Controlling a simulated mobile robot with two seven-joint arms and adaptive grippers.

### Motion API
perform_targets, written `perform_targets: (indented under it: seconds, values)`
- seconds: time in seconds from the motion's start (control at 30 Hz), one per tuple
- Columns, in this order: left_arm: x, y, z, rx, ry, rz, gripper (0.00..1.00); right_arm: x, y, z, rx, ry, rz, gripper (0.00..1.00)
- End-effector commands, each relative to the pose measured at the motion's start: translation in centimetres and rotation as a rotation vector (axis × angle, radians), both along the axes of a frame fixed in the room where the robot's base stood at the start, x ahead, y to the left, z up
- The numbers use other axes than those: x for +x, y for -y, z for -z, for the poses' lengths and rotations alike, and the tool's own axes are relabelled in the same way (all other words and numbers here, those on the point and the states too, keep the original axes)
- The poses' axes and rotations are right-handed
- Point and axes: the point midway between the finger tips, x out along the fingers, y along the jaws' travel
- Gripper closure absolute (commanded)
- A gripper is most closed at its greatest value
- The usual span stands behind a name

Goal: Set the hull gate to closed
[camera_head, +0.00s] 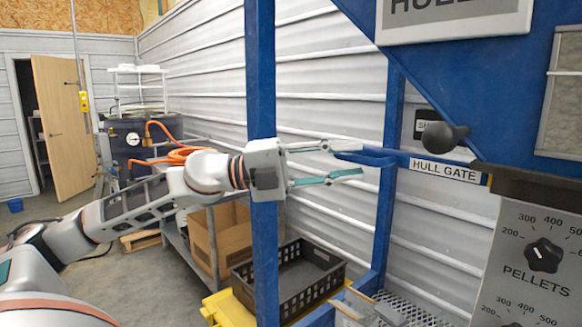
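The hull gate bears a white "HULL GATE" label (445,170) on a blue bar, below the blue hopper (500,85). A flat blue handle (372,158) extends left from this bar. My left gripper (360,159) is open, one finger above and one below the handle's left end in the picture. I cannot tell whether the fingers touch it. A black round knob (444,137) sits just above the label. The gate plate itself is not clearly visible. My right gripper is out of view.
A blue upright post (262,75) stands close by my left wrist. A grey panel with a "PELLETS" dial (543,254) is at the right. Below are a black crate (290,278), a cardboard box (222,240) and a metal grating (405,312).

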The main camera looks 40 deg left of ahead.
Motion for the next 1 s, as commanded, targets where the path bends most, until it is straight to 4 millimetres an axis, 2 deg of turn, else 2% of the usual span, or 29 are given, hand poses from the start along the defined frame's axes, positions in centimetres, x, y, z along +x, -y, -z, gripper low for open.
perform_targets:
  seconds: [0.77,1.0]
  values:
    - [-2.2,-2.6,0.5,0.001,-0.001,0.006,0.72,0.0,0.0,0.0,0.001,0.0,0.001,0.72]
    - [-3.9,-5.0,0.8,-0.003,0.002,0.005,0.72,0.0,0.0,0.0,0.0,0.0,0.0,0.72]
